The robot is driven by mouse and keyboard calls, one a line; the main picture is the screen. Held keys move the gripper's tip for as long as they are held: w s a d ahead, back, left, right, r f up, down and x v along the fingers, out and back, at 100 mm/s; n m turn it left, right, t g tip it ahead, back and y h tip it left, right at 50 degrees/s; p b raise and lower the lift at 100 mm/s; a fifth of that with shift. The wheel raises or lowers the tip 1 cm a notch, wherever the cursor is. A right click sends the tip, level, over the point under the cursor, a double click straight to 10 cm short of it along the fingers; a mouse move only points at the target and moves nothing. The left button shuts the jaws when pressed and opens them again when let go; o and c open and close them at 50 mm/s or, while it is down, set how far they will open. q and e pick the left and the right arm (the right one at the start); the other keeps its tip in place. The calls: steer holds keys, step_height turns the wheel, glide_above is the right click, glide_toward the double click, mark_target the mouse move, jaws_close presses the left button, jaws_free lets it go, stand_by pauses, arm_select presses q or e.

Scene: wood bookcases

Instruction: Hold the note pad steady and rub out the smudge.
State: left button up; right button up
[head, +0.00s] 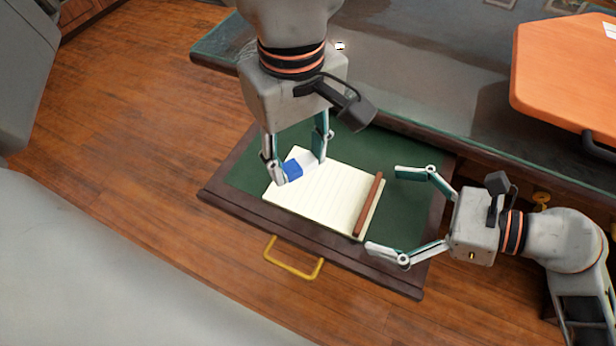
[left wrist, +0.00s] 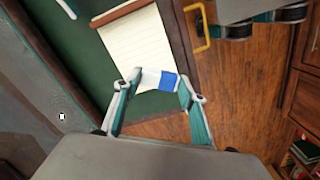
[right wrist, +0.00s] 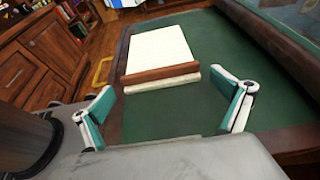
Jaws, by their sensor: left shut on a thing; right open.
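The note pad (head: 325,192), lined and cream with a brown binding strip (head: 370,205), lies in the open green-lined drawer. My left gripper (head: 298,165) is shut on a blue and white eraser (head: 293,170) at the pad's end away from the strip. The eraser also shows in the left wrist view (left wrist: 168,81); I cannot tell whether it touches the paper. My right gripper (head: 385,210) is open, its fingers spread on either side of the strip end. In the right wrist view the pad (right wrist: 160,50) lies ahead of the empty fingers. No smudge can be made out.
The drawer (head: 235,212) has a dark wooden rim and a yellow handle (head: 293,258). A glass-topped desk (head: 430,95) stands behind it, with a small white item (head: 340,46) on it. An orange board (head: 565,75) is at the upper right. Green lining is bare around the pad.

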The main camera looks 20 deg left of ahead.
steer(key=v, duration=1)
